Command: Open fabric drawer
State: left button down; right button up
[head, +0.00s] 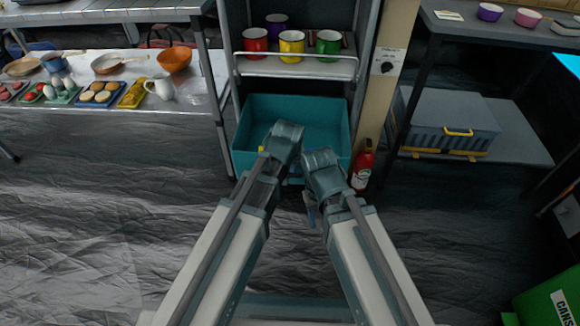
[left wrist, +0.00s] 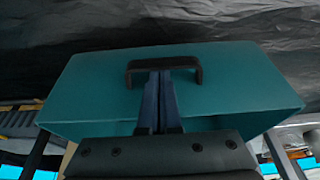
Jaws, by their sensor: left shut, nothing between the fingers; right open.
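The teal fabric drawer (head: 255,118) is in the bottom of the shelf rack in the head view. Its open top and empty-looking inside show, and it sticks out toward me. In the left wrist view, its teal front (left wrist: 225,95) carries a black handle (left wrist: 165,64). My left gripper (head: 284,145) is at the drawer front in the head view. Its shut fingers (left wrist: 159,80) reach the middle of the handle bar; I cannot tell if they touch it. My right gripper (head: 311,203) is open, lower and to the right, in front of the drawer. The arms hide part of the drawer front.
A red bottle (head: 362,165) stands on the floor close to the drawer's right side. Colored mugs (head: 291,45) sit on the shelf above. A table with food (head: 100,92) is at left. A grey box (head: 445,118) sits on a low shelf at right. Floor at left is clear.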

pick_arm(q)
jog(key=shift+s, duration=0.3)
dwell(0.4)
jog(key=p+v, duration=1.3)
jog(key=shift+s+r, duration=0.2)
jog(key=shift+r, duration=0.15)
jog(key=shift+w, duration=0.15)
